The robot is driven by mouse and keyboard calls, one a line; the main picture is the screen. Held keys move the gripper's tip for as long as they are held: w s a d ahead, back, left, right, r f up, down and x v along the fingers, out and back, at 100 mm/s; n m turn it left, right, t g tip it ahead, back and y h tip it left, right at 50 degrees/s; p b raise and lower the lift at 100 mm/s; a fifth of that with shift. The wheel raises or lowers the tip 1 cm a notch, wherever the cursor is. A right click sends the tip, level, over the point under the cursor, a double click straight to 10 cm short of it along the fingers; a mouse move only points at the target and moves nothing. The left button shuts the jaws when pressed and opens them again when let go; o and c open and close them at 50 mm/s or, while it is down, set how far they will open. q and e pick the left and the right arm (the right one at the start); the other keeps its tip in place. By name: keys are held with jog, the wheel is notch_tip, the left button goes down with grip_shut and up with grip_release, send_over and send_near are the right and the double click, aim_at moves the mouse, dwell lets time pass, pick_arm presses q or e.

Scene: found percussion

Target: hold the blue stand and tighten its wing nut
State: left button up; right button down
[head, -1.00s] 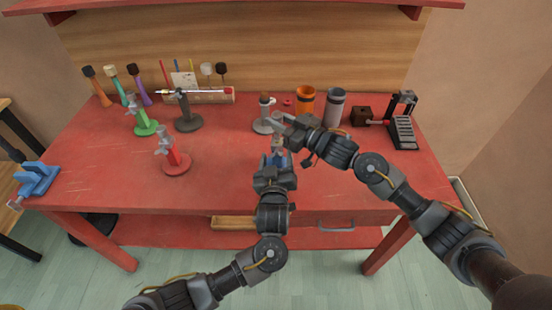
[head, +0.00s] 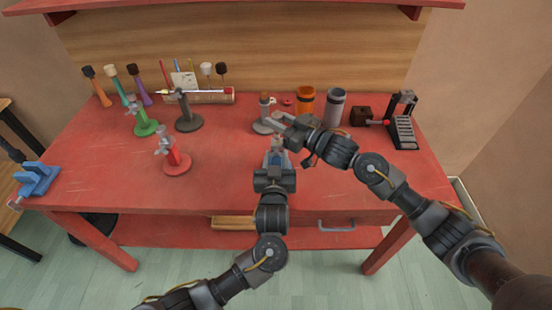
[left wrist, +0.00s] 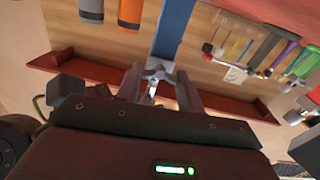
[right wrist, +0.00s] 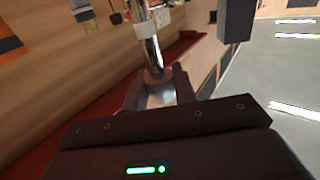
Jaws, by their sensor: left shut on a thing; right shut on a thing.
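The blue stand (head: 277,158) is mostly hidden behind my grippers near the middle of the red bench. Its blue post (left wrist: 174,30) rises between the fingers in the left wrist view. My left gripper (head: 276,166) is shut on the stand from the front side; its fingers also show in the left wrist view (left wrist: 165,82). My right gripper (head: 281,128) is above it, reaching in from the right, and is shut on the metallic wing nut (right wrist: 155,72) at the stand's top. The nut is largely covered by the fingers (right wrist: 157,88), so its tightness cannot be seen.
A grey stand (head: 263,126) stands close behind my grippers. An orange cup (head: 305,101) and a grey cup (head: 335,107) are behind right. A red stand (head: 175,161), green stand (head: 144,127) and dark grey stand (head: 187,121) stand left. The bench front is clear.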

pick_arm(q)
jog(key=o, duration=1)
jog(key=shift+s, duration=0.1)
jog(key=s, duration=1.2)
jog(key=shift+a, duration=0.25)
jog(key=shift+w, duration=0.1)
pick_arm(e)
jog(key=c, duration=1)
grip_release()
jog(key=shift+c, duration=0.2)
